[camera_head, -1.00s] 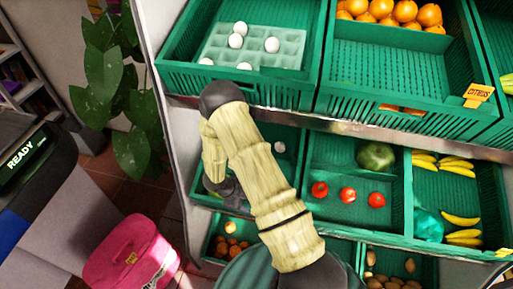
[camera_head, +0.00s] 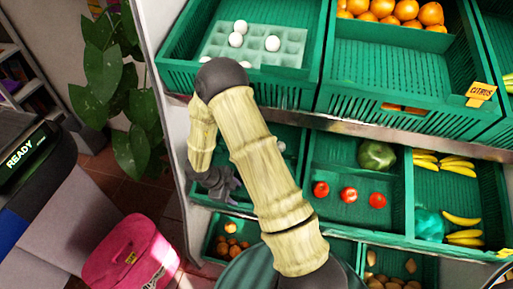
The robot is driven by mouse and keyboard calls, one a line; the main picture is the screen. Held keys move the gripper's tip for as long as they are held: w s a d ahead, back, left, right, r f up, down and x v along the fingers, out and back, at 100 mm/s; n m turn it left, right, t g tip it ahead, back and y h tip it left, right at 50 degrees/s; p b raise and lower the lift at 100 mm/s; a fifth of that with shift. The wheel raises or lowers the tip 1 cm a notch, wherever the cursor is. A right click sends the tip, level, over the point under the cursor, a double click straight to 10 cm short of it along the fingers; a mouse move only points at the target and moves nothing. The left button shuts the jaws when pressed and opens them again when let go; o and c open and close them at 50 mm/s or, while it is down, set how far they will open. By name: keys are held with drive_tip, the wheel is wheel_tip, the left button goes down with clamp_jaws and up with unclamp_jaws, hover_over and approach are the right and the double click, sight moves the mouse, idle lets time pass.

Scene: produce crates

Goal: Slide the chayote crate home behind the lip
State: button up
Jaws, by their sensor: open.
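I cannot pick out any chayotes for sure. The green middle-left crate (camera_head: 292,163) is largely hidden behind my arm, and only one small pale item shows inside it. My gripper (camera_head: 222,188) is dark grey and open, at the left end of the middle shelf in front of that crate. I see nothing held between its fingers, though they are small and partly blurred here. I cannot tell whether it touches the crate. The lip of the middle shelf (camera_head: 458,252) shows as a pale metal edge at right, below the crates.
Above are an egg crate (camera_head: 180,75) and an orange crate (camera_head: 400,97) with a citrus tag. Right of my arm are a tomato crate (camera_head: 330,210) and a banana crate (camera_head: 425,185). Lower crates hold brownish produce. A pink cooler (camera_head: 130,255) and a plant (camera_head: 105,85) stand left.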

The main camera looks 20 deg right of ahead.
drive_tip(key=v, duration=0.8)
drive_tip(key=shift+a+r, duration=0.2)
drive_tip(key=shift+r, duration=0.15)
drive_tip(key=shift+w, duration=0.1)
idle(0.3)
drive_tip(key=w+r+n+t+y, duration=0.2)
drive_tip(key=w+r+n+t, duration=0.1)
drive_tip(key=r+n, duration=0.3)
drive_tip(key=w+r+n+t+y, duration=0.3)
drive_tip(key=r+n+t, duration=0.1)
drive_tip(key=r+n, duration=0.2)
drive_tip(key=s+d+r+n+g, duration=0.2)
drive_tip(key=s+d+n, duration=0.1)
drive_tip(key=s+n, duration=0.3)
drive_tip(key=s+d+r+n+g, duration=0.2)
drive_tip(key=s+n, duration=0.5)
drive_tip(key=s, duration=0.4)
drive_tip(key=shift+d, duration=0.75)
